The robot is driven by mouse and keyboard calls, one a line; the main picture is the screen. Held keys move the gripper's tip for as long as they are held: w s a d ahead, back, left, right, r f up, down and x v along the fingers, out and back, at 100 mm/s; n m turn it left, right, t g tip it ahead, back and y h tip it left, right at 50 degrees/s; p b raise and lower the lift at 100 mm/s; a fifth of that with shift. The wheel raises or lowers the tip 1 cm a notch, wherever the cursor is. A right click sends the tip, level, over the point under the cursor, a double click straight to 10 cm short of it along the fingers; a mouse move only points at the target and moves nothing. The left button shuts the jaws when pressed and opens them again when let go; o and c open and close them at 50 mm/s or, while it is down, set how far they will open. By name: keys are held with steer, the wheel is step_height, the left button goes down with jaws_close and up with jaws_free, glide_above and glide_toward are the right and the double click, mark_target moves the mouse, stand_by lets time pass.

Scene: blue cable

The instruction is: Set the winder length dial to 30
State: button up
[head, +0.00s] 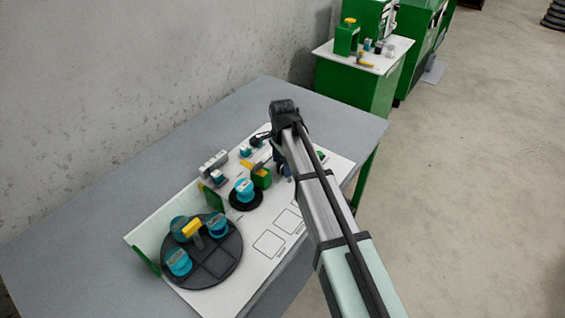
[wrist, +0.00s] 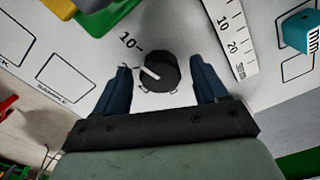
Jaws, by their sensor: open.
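The length dial (wrist: 164,72) is a round black knob on the white panel in the wrist view. Its white pointer line points left and slightly up, a little below the printed 10 mark at its upper left. My gripper (wrist: 160,66) is open, with one dark blue finger on each side of the knob. Gaps show between the fingers and the knob.
A ruler strip (wrist: 232,42) with printed numbers lies right of the dial, with a teal block (wrist: 299,33) beyond it. A green and yellow part (wrist: 95,14) stands at upper left. In the head view, a black round tray (head: 215,262) holds teal spools.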

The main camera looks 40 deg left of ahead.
steer(key=shift+c, duration=0.4)
steer(key=c, duration=1)
